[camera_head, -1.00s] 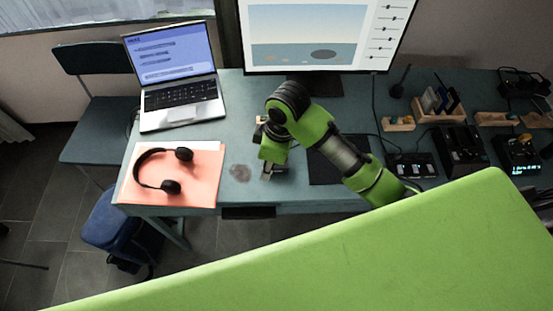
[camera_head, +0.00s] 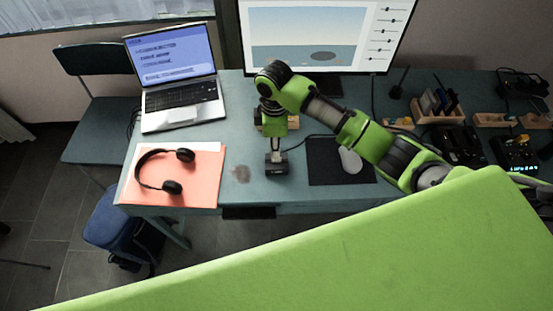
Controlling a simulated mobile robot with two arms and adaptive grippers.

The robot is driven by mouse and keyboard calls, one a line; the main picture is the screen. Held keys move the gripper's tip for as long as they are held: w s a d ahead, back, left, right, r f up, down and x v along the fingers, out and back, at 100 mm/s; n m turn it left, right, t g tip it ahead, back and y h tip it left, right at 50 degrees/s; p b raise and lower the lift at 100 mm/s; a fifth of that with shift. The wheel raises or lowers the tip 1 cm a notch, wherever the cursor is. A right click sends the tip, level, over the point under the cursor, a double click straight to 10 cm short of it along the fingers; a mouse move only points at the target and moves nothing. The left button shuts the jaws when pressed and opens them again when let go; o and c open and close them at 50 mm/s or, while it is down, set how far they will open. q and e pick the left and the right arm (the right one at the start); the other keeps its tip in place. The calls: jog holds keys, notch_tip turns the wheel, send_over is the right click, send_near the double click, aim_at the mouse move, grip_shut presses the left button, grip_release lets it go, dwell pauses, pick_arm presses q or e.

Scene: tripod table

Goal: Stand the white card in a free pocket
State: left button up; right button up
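The card rack (camera_head: 438,117) is a wooden holder at the back right of the table, with dark blue cards (camera_head: 437,101) standing in it. I cannot make out which pockets are free. I cannot make out the white card for sure in this view. My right gripper (camera_head: 277,172) points down over the front middle of the table, right of a dark round stain. Its fingers are too small and dark to tell whether they are open or hold something. My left gripper is not in view.
A laptop (camera_head: 181,95), headphones on an orange folder (camera_head: 200,170), a monitor (camera_head: 318,35) and a mouse (camera_head: 349,160) on a dark mat (camera_head: 325,173) surround the gripper. Black devices (camera_head: 516,151) crowd the right side.

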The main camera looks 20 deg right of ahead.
aim_at(276, 161)
notch_tip(276, 161, down, 4)
jog(key=shift+s+f+p, duration=0.1)
jog(key=shift+s+p, duration=0.05)
jog(key=shift+p, duration=0.65)
jog(key=shift+f, duration=0.6)
grip_shut()
